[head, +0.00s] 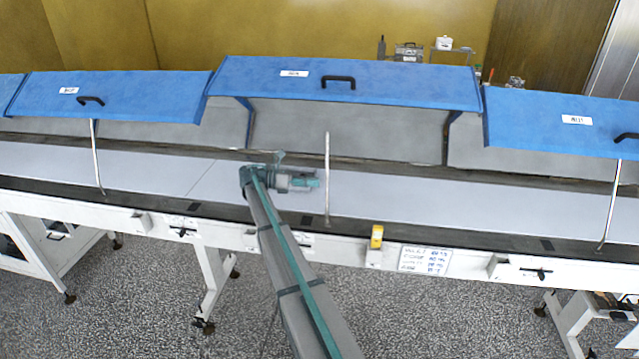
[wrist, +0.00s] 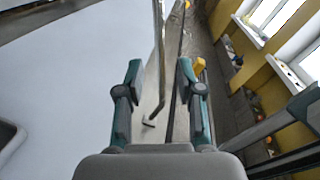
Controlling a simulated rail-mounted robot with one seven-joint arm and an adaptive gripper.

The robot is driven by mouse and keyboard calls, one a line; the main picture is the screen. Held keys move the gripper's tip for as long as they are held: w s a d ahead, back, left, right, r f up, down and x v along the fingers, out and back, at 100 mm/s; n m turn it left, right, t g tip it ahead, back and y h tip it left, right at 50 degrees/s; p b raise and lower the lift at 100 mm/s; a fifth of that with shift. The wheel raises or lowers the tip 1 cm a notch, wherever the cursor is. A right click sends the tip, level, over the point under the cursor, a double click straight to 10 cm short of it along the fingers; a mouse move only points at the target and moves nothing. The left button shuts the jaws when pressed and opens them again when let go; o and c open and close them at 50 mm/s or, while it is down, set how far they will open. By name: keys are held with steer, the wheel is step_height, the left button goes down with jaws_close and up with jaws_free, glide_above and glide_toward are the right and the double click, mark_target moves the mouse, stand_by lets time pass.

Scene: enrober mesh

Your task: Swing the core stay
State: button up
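The core stay (head: 327,178) is a thin pale metal rod at the middle of the line. It stands nearly upright from the front edge, and its top end shows below the raised middle blue cover (head: 400,88), with a gap between them in the picture. My gripper (head: 318,182) is just left of the rod, pointing right at it. In the wrist view my gripper (wrist: 160,72) is open, with nothing between its fingers that I can see touching them. The stay (wrist: 158,60) shows there in the gap between the fingertips, its bent foot (wrist: 150,122) lower down; exact depth is unclear.
Blue covers flank it left (head: 130,98) and right (head: 560,120), each with its own rod, left (head: 97,160) and right (head: 610,205). A pale belt (head: 420,200) runs beneath. A yellow block (head: 377,237) and a written sign (head: 425,261) are on the white front rail.

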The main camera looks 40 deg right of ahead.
steer(key=v, duration=0.4)
steer(key=shift+a, duration=0.1)
